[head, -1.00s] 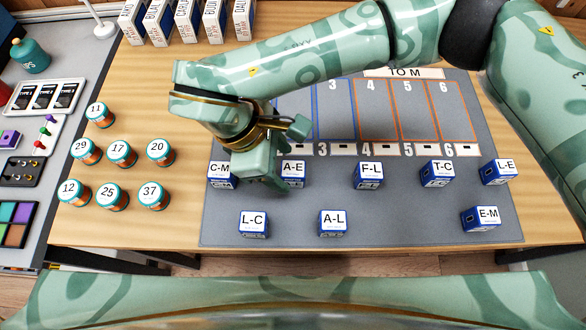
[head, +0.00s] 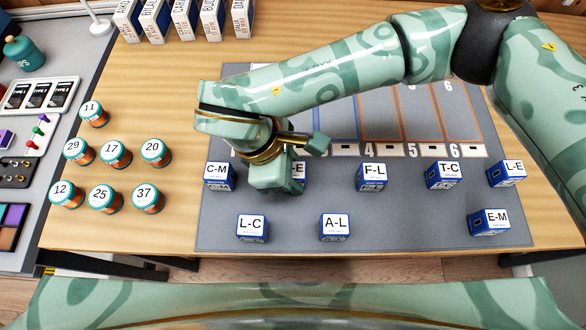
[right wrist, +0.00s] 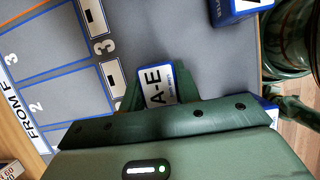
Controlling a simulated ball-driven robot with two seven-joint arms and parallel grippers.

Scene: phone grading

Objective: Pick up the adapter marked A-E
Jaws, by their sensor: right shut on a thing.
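The adapter marked A-E (right wrist: 158,87) is a small blue box with a white top label, seen between the fingers in the right wrist view. In the head view the A-E adapter (head: 299,170) is mostly hidden behind my right gripper (head: 277,186), with only the end of its label showing. My right gripper (right wrist: 157,92) is shut on it. I cannot tell whether the box is clear of the grey mat (head: 300,215). My left gripper is not in view.
The C-M adapter (head: 218,175) stands close on the left and F-L (head: 373,177) on the right. L-C (head: 252,228) and A-L (head: 335,227) stand in front. T-C (head: 444,174), L-E (head: 507,173) and E-M (head: 489,221) are farther right. Numbered jars (head: 116,153) stand left of the mat.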

